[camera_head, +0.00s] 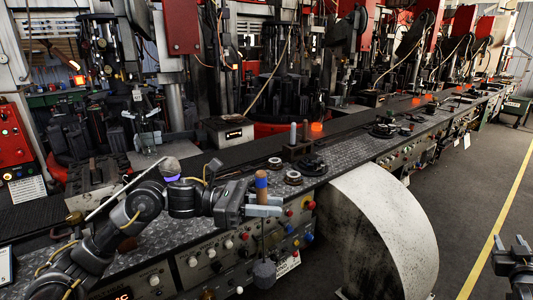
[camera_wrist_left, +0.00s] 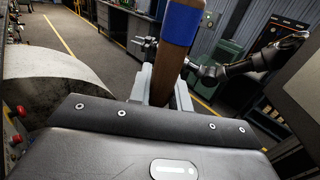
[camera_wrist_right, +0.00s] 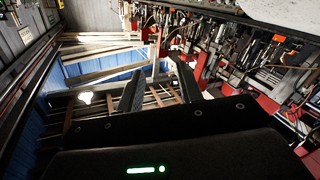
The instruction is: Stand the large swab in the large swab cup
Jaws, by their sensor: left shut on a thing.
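The large swab has a wooden handle with a blue band (camera_head: 261,184) and a dark, thick head (camera_head: 264,274) hanging below. My left gripper (camera_head: 262,208) is shut on its handle, holding it roughly upright in front of the bench panel. In the left wrist view the brown handle (camera_wrist_left: 171,65) stands between the fingers, leaning slightly. My right gripper (camera_head: 519,246) is at the right edge, over the floor, away from the bench. In the right wrist view its fingers (camera_wrist_right: 160,88) are apart with nothing between them. I cannot clearly identify the large swab cup.
The bench top (camera_head: 235,184) carries ring-shaped parts (camera_head: 293,178) and a dark block (camera_head: 297,152) with upright grey cylinders. A big white curved guard (camera_head: 375,225) juts out to the right of the swab. Buttons line the front panel. Open floor lies at right.

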